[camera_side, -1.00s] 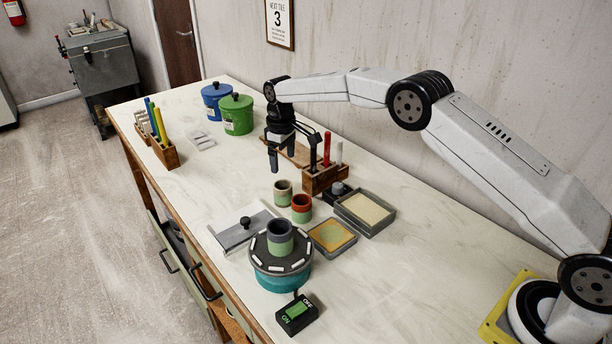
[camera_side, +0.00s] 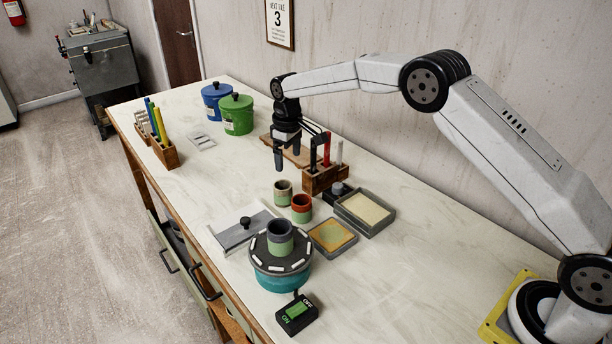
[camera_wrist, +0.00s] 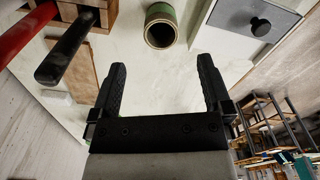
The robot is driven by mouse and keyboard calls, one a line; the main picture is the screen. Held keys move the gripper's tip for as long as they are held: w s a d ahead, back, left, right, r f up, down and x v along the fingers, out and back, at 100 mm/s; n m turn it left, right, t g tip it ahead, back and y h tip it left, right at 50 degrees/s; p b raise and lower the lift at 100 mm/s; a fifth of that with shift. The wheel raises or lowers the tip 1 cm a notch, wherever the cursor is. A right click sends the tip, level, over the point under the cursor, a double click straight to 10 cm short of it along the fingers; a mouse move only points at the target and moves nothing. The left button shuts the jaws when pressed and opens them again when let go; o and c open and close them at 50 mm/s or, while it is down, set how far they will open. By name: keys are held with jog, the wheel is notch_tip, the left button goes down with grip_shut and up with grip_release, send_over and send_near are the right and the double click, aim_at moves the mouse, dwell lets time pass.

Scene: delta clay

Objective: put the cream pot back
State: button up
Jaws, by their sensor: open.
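The cream pot (camera_side: 283,194), a small cup with a cream upper part and a green lower part, stands upright on the bench beside the red-rimmed pot (camera_side: 301,209). In the wrist view a pot with a pale rim and green side, seemingly the cream pot (camera_wrist: 161,28), lies beyond the fingertips, roughly centred between them. My gripper (camera_side: 296,165) is open and empty above the bench, on the far side of the cream pot and apart from it. Its two fingers also show in the wrist view (camera_wrist: 162,66). A grey-topped pot (camera_side: 280,235) stands on the round wheel (camera_side: 267,265).
A wooden tool rack (camera_side: 322,181) with upright red and white handles stands close to my gripper. A grey plate with a black knob (camera_side: 235,234), an orange-topped tile (camera_side: 333,235) and a tray (camera_side: 366,211) surround the pots. Blue (camera_side: 214,95) and green (camera_side: 236,115) canisters stand behind.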

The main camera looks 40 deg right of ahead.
jog(key=s+d+m+t, duration=0.1)
jog(key=s+m, duration=0.1)
jog(key=s, duration=1.4)
jog(key=s+d+m+t, duration=0.1)
jog(key=s+d+m, duration=0.1)
jog(key=s, duration=1.5)
jog(key=shift+r, duration=0.45)
